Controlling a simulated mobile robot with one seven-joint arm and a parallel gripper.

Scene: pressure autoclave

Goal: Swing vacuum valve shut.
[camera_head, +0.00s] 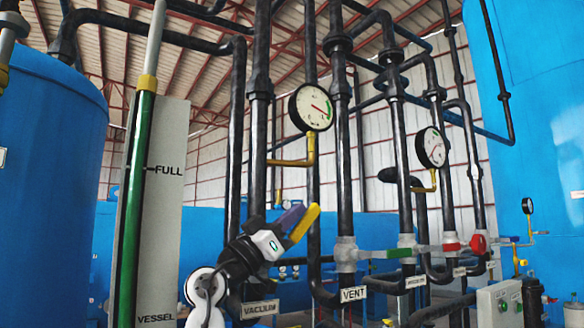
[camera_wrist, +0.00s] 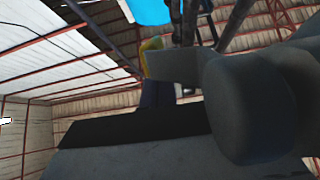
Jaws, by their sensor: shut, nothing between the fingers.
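The vacuum valve stands on the black pipe above the VACUUM label (camera_head: 259,309) in the head view; its body is hidden behind my wrist. A yellow bar (camera_head: 306,222), apparently its lever, slants up to the right beside my gripper (camera_head: 291,217). A purple-grey bar runs close along its left side; I cannot clearly tell whether that is a finger. My gripper is shut and empty. In the wrist view a small yellow piece (camera_wrist: 149,46) shows past the dark gripper parts; whether they touch is unclear.
Further right is a red-handled valve (camera_head: 478,244). A pressure gauge (camera_head: 312,107) hangs above. Vertical black pipes crowd close by. A level gauge (camera_head: 165,200) stands left.

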